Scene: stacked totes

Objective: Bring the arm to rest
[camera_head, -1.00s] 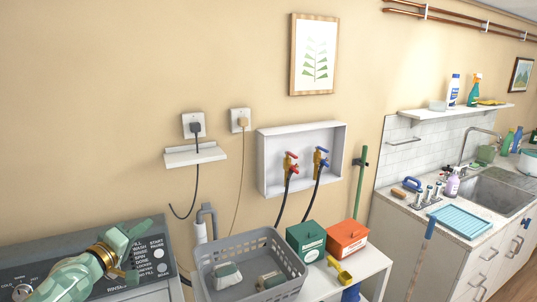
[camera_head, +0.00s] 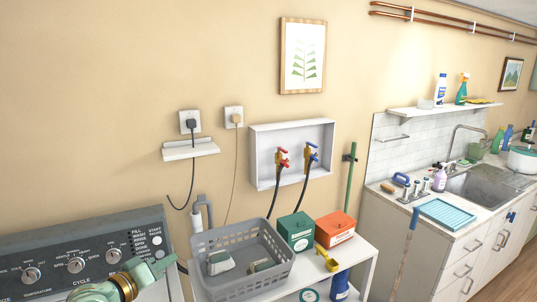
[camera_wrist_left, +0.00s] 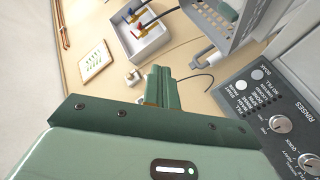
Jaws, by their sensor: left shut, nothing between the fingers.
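My left gripper (camera_head: 160,268) is low at the left in the head view, in front of the right end of the washing machine's control panel (camera_head: 50,262). It is shut and empty. In the left wrist view its green fingers (camera_wrist_left: 158,84) are together, with the control panel (camera_wrist_left: 262,112) to the right of them and apart from them. My right gripper is in neither view.
A grey basket (camera_head: 205,240) with cloth-like items stands on a white table, beside a green box (camera_head: 296,231) and an orange box (camera_head: 336,228). A small yellow scoop (camera_head: 327,259) lies in front. A sink counter (camera_head: 450,225) is at the right.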

